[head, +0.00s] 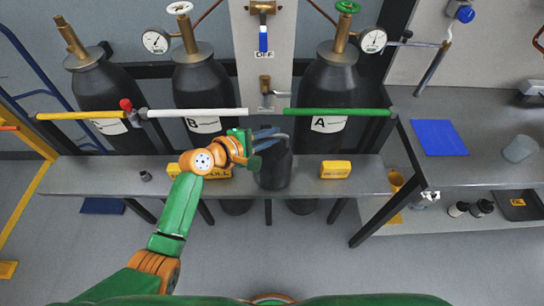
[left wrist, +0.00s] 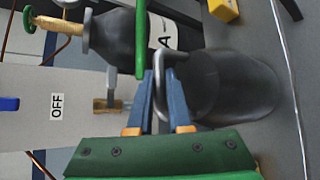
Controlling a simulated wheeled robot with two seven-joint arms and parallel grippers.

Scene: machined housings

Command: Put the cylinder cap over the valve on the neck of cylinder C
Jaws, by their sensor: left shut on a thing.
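The cylinder cap (head: 273,168), a dark grey dome with a metal loop handle, is at the bench's middle. My left gripper (head: 276,134) is shut on its handle. In the left wrist view the blue fingers (left wrist: 153,85) close on the loop, with the cap (left wrist: 225,85) beyond. I cannot tell whether the cap touches the bench. The far-left black cylinder (head: 105,88), apparently cylinder C, has a bare brass valve (head: 70,38) on its neck. Its label is mostly hidden behind the yellow pipe. My right gripper is not in view.
Cylinder B (head: 202,85) and cylinder A (head: 328,88) stand behind yellow, white and green pipes (head: 337,112). Yellow blocks (head: 335,169) and a small dark nut-like part (head: 146,176) lie on the grey bench (head: 365,178). A side bench holds a blue mat (head: 438,138).

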